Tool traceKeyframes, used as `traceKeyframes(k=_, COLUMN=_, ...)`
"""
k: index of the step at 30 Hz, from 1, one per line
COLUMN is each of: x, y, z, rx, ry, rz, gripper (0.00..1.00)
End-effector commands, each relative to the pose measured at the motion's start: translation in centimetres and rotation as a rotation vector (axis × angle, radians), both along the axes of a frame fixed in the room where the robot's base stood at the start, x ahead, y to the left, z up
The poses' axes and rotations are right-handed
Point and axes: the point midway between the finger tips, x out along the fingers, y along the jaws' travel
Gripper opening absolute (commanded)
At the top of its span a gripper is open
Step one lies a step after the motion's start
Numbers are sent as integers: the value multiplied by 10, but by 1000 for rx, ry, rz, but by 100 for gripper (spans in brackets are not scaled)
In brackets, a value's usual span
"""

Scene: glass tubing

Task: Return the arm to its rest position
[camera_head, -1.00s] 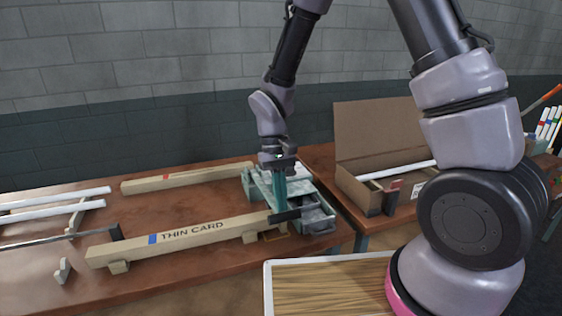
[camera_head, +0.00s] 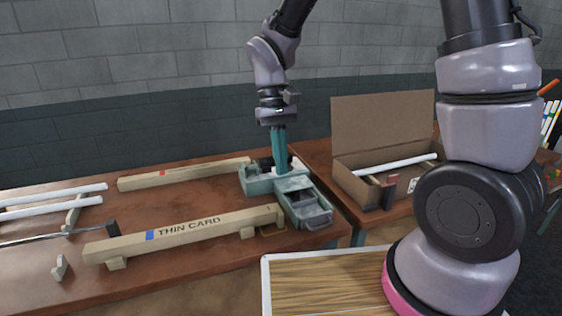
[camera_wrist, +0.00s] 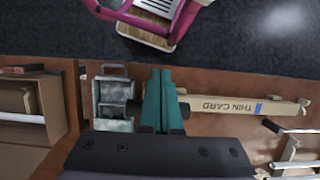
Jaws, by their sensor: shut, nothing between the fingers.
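My gripper (camera_head: 280,160) points down at the right end of the brown worktable. Its teal fingers are together and hold nothing. In the head view the fingertips overlap the grey-green metal device (camera_head: 262,186), with a grey drawer-like part (camera_head: 305,208) at its front; I cannot tell if they touch it. In the wrist view the closed gripper fingers (camera_wrist: 163,98) show beside the device (camera_wrist: 112,95). My arm rises from the gripper toward the top of the head view and comes down at the right.
A beam marked THIN CARD (camera_head: 185,236) lies left of the device, with another beam (camera_head: 185,173) behind. White tubes (camera_head: 55,201) are at far left. An open cardboard box (camera_head: 385,140) holding a white tube stands at right. A white-rimmed wooden panel (camera_head: 325,290) is in front.

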Motion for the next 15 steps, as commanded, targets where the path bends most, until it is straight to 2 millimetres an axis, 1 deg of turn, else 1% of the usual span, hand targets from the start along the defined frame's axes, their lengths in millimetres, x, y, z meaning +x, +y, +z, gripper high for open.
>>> traceKeyframes(k=7, x=0, y=0, z=0, rx=1, ry=-1, rz=-1, gripper=0)
traceKeyframes(k=9, x=2, y=-2, z=4, rx=7, ry=-12, rz=-10, gripper=0)
traceKeyframes(k=11, x=6, y=-8, z=12, rx=19, ry=-32, rz=-29, gripper=0)
traceKeyframes(k=14, x=14, y=-24, z=35, rx=58, ry=-97, rz=-88, gripper=0)
traceKeyframes(k=15, x=18, y=-32, z=47, rx=78, ry=-132, rz=-118, gripper=0)
